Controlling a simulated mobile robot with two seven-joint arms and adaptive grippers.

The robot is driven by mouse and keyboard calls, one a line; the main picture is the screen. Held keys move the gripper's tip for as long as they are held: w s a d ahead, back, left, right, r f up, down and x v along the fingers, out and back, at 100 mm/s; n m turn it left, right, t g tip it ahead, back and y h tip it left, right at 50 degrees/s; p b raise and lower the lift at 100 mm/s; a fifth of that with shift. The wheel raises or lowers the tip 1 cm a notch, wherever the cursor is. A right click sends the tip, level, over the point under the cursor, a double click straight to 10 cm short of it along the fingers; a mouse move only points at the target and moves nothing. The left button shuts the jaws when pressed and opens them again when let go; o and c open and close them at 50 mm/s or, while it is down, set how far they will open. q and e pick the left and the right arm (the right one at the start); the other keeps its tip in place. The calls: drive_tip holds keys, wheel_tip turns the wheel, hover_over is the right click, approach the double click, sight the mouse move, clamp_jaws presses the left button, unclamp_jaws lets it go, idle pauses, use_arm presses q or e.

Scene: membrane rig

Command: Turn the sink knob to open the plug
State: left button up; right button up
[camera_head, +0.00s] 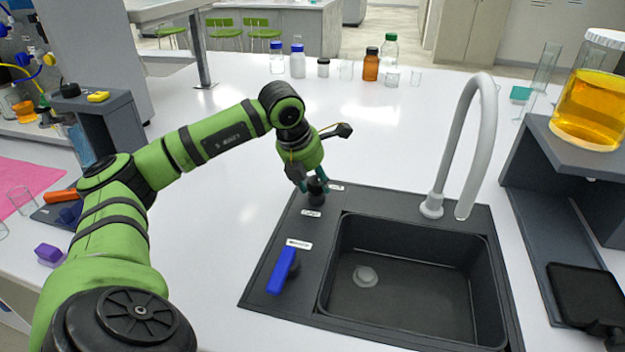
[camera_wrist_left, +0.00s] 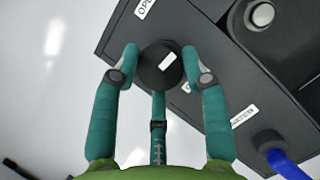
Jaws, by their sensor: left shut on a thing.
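The sink knob (camera_head: 316,190) is a black round knob on the dark panel at the sink's back left corner. It also shows in the left wrist view as a black disc with a white mark (camera_wrist_left: 160,66). My left gripper (camera_head: 312,182) reaches down over the knob with its teal fingers around it; in the wrist view a finger lies on each side of the knob and a third one is below it. The dark sink (camera_head: 410,322) has a pale round plug (camera_head: 365,276) on its basin floor. My right gripper is not seen.
A blue lever (camera_head: 282,270) sits on the panel in front of the knob. A pale curved faucet (camera_head: 468,130) rises behind the basin. At the right, a dark shelf carries a jar of orange liquid (camera_head: 590,108).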

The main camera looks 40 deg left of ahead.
use_arm(q)
drive_tip(key=n, duration=0.2)
drive_tip(key=n+y, duration=0.2)
drive_tip(key=n, duration=0.1)
drive_tip(key=shift+w+d+r+n, duration=0.2)
drive_tip(key=shift+w+d+n, duration=0.05)
drive_tip(key=shift+d+n, duration=0.05)
drive_tip(key=shift+w+r+n+g+y, duration=0.1)
drive_tip(key=shift+n+g+y, duration=0.25)
drive_tip(key=shift+n, duration=0.75)
drive_tip(key=shift+n+g+y, duration=0.35)
drive_tip(key=shift+n, duration=0.75)
drive_tip(key=shift+a, duration=0.1)
drive_tip(key=o, duration=1.1)
drive_tip(key=shift+f, duration=0.2)
drive_tip(key=shift+r, duration=0.2)
drive_tip(key=v, duration=1.1)
drive_tip(key=shift+d+r, duration=0.2)
drive_tip(key=shift+r, duration=0.1)
